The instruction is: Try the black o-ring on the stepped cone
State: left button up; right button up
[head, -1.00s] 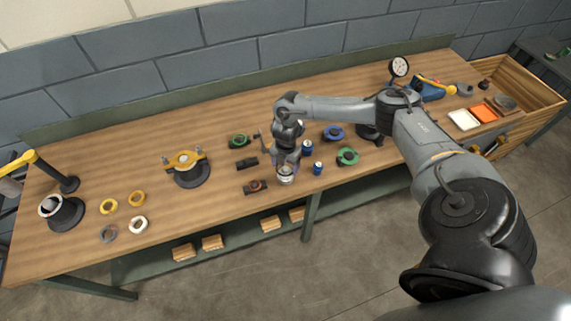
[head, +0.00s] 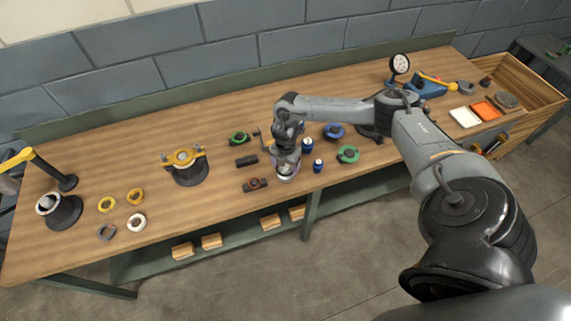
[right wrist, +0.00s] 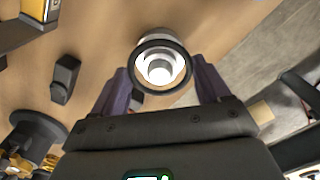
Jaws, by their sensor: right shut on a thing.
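The stepped cone (head: 285,175) stands near the table's front edge, mostly covered by my right gripper (head: 286,163) in the head view. In the right wrist view the cone (right wrist: 160,72) shows pale and shiny, with its steps seen from above. The black o-ring (right wrist: 137,82) appears around the cone's outline, between the two purple fingers of my right gripper (right wrist: 162,75). The gripper is shut on the o-ring. I cannot tell at what height the ring is, or whether it touches the cone. My left gripper is not in view.
Blue cylinders (head: 318,166) and a green part (head: 348,155) lie close right of the cone. Dark blocks (head: 246,161) lie left. Further left are a yellow-topped stand (head: 187,168) and loose rings (head: 136,222). A wooden crate (head: 540,90) adjoins the right end.

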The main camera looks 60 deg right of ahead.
aim_at(286, 167)
jog(key=shift+f+b, duration=0.4)
jog(key=shift+f, duration=0.3)
jog(key=shift+f+b, duration=0.35)
jog(key=shift+f, duration=0.25)
jog(key=o, duration=1)
jog(key=shift+r, duration=0.1)
notch_tip(286, 167, up, 3)
jog(key=p, duration=0.3)
notch_tip(286, 167, up, 6)
jog(key=p, duration=0.6)
